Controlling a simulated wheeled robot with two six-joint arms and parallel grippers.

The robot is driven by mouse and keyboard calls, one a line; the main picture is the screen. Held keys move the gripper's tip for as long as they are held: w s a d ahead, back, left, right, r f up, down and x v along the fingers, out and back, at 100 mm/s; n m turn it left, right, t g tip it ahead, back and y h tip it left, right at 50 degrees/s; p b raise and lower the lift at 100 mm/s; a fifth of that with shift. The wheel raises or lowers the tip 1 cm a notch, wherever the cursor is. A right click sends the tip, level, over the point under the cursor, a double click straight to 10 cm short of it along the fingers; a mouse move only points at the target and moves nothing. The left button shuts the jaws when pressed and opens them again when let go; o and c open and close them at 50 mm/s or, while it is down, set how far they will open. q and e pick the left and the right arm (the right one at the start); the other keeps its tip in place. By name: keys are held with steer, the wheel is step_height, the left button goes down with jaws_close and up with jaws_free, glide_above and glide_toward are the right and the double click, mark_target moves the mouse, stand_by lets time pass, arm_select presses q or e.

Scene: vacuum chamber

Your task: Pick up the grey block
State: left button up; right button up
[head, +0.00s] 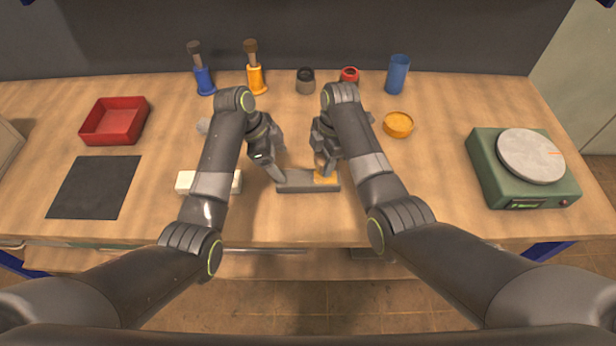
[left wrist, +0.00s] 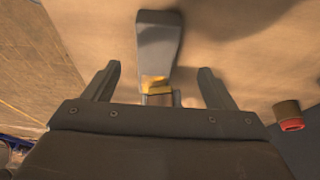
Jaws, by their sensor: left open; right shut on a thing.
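The grey block (head: 293,183), a long flat bar, lies on the table in front of my grippers; it also shows in the left wrist view (left wrist: 160,40). A yellow piece (head: 327,179) is at its right end; I cannot tell whether it is part of the block. My right gripper (head: 322,170) is shut on this yellow piece, its fingertips partly hidden. My left gripper (head: 272,173) is open and empty near the block's left end. In the left wrist view, its two fingers (left wrist: 158,82) stand apart, with the block between and beyond them.
A white block (head: 186,181) lies left, partly behind my left arm. A red tray (head: 113,121) and black mat (head: 95,187) are far left. Blue and orange handled tools, jars, a blue cup (head: 397,75) and an orange dish (head: 398,125) stand behind. A green device (head: 490,165) is right.

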mark_target(290, 178)
arm_select(q)
steer(key=x, duration=0.2)
steer(key=shift+d+f, duration=0.15)
steer(key=shift+f, duration=0.15)
arm_select(e)
steer(key=shift+r, duration=0.2)
arm_select(q)
steer(key=x, duration=0.2)
steer(key=p+x, duration=0.1)
steer(key=x, duration=0.1)
steer(key=shift+s+a, duration=0.25)
steer(key=shift+s, duration=0.05)
arm_select(e)
steer(key=shift+r, duration=0.5)
arm_select(q)
steer(key=shift+d+f, duration=0.25)
steer(key=shift+f, duration=0.4)
steer(key=c, duration=1.2)
steer(key=shift+r, duration=0.1)
steer(key=shift+c, duration=0.4)
steer(key=shift+w, duration=0.1)
arm_select(e)
steer(key=shift+r, duration=0.1)
